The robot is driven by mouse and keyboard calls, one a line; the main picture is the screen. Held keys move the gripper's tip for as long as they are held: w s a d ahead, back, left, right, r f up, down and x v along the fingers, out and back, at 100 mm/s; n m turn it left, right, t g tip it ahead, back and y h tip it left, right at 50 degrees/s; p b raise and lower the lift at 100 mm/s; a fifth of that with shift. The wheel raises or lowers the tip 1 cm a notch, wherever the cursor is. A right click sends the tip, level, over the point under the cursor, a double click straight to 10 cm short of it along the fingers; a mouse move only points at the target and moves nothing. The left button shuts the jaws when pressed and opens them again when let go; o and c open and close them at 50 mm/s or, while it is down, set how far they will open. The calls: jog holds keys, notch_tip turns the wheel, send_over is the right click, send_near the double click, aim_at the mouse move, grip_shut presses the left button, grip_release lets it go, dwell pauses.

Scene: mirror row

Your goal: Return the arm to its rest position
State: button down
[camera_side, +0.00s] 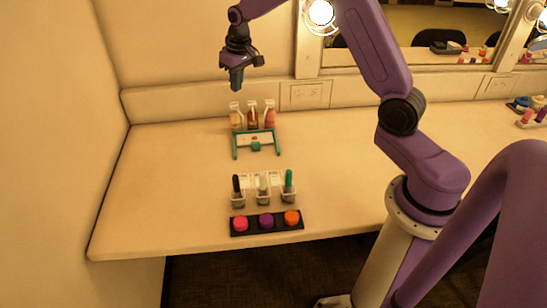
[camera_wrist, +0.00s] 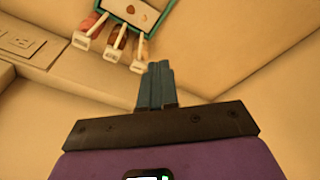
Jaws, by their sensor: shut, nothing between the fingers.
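My gripper (camera_side: 236,82) hangs high above the back left of the counter, pointing down, clear of everything on it. Its blue-grey fingers are shut with nothing between them. In the wrist view my gripper (camera_wrist: 156,70) also shows its fingers pressed together. My purple arm reaches up from the right and bends over to the left.
Several bottles (camera_side: 253,117) stand at the back wall behind a teal-edged stand (camera_side: 256,142). A mirror (camera_side: 440,22) lines the wall.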

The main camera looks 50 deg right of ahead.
jog(key=s+a+r+n+g, duration=0.1)
jog(key=s+a+r+n, duration=0.15)
jog(key=s+a, duration=0.55)
jog(key=s+a+r+n, duration=0.2)
jog(key=s+a+n, duration=0.3)
jog(key=s, duration=0.5)
jog(key=s+d+n, duration=0.1)
jog(key=s+n, duration=0.4)
jog(key=s, duration=1.8)
jog(key=shift+d+f+g, duration=0.25)
jog(key=shift+f+g, duration=0.05)
jog(key=shift+g, duration=0.1)
